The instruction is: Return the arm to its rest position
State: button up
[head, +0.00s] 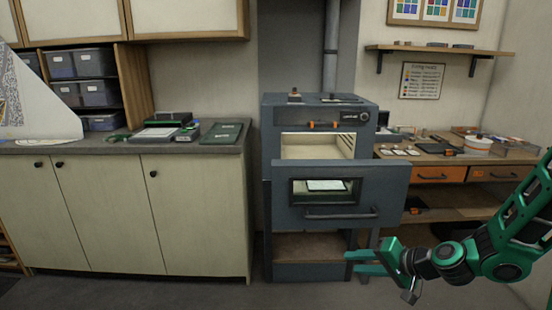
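My arm (505,258) is green and black and reaches in from the right edge of the head view. My gripper (352,262) points left, low in front of the kiln's base. Its two green fingers are apart with nothing visible between them. The grey kiln (318,115) stands in the middle. Its front door (340,197), with a window and a dark handle (341,215), hangs below a lit, pale opening (317,146). A pale flat piece (326,185) shows in the door's window.
A counter (125,147) with cabinets, grey bins and green trays (222,133) is at left. Clear floor (180,291) lies in front of the cabinets.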

jog(key=s+d+r+n+g+h, duration=0.25)
jog(key=s+d+g+h, duration=0.25)
jog(key=s+d, duration=0.7)
jog(key=s+d+r+m+g+h, duration=0.1)
jog(key=s+r, duration=0.3)
jog(key=s, duration=0.5)
jog(key=s+d+r+m+g, duration=0.1)
jog(key=s+d+r, duration=0.3)
jog(key=s, duration=0.6)
jog(key=shift+r+g+h, duration=0.2)
jog(key=shift+g+h, duration=0.2)
jog(key=shift+g, duration=0.3)
jog(key=shift+m, duration=0.25)
jog(key=shift+w+d+f, duration=0.1)
jog(key=shift+w+f, duration=0.15)
jog(key=shift+w, duration=0.4)
